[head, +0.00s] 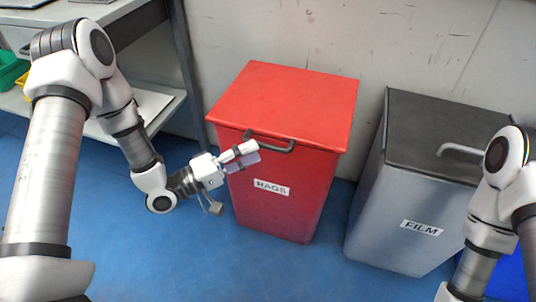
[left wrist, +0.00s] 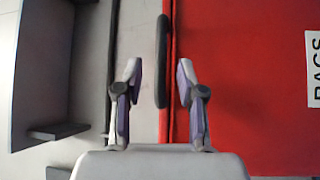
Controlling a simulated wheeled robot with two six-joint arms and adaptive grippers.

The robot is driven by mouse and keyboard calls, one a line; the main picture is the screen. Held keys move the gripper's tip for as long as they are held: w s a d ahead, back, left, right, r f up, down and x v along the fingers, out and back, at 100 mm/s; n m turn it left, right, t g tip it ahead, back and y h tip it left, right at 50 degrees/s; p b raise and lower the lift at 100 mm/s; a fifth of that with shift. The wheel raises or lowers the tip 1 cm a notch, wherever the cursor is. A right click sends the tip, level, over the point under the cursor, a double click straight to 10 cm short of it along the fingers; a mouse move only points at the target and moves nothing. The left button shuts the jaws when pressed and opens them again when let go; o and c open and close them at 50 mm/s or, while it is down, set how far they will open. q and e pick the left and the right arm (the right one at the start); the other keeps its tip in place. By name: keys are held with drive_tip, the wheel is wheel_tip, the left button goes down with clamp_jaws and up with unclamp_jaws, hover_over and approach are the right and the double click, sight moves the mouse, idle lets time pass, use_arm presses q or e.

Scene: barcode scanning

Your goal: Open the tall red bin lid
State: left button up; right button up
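The tall red bin (head: 285,190) stands against the wall with a RAGS label on its front. Its red lid (head: 290,100) lies flat and shut. A dark bar handle (head: 268,140) sits at the lid's front edge. My left gripper (head: 248,153) is at the left end of the handle, in front of the bin. In the left wrist view its two fingers (left wrist: 158,75) are apart, and the dark handle (left wrist: 162,50) shows between them; I cannot tell whether they touch it. My right arm is at the right edge, with its gripper out of view.
A grey bin (head: 400,210) labelled FILM, with a dark lid and grey handle, stands right of the red bin. A shelf unit (head: 165,105) with a green container (head: 10,70) is at left. The blue floor (head: 150,250) in front is clear.

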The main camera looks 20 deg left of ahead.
sight(263, 147)
use_arm(q)
drive_tip(key=b+x, duration=0.1)
drive_tip(key=x, duration=0.3)
drive_tip(key=shift+w+d+f, duration=0.1)
drive_tip(key=shift+d+f, duration=0.05)
drive_tip(key=shift+d, duration=0.05)
drive_tip(key=shift+w+d, duration=0.1)
drive_tip(key=shift+w, duration=0.05)
clamp_jaws()
drive_tip(key=shift+r, duration=0.2)
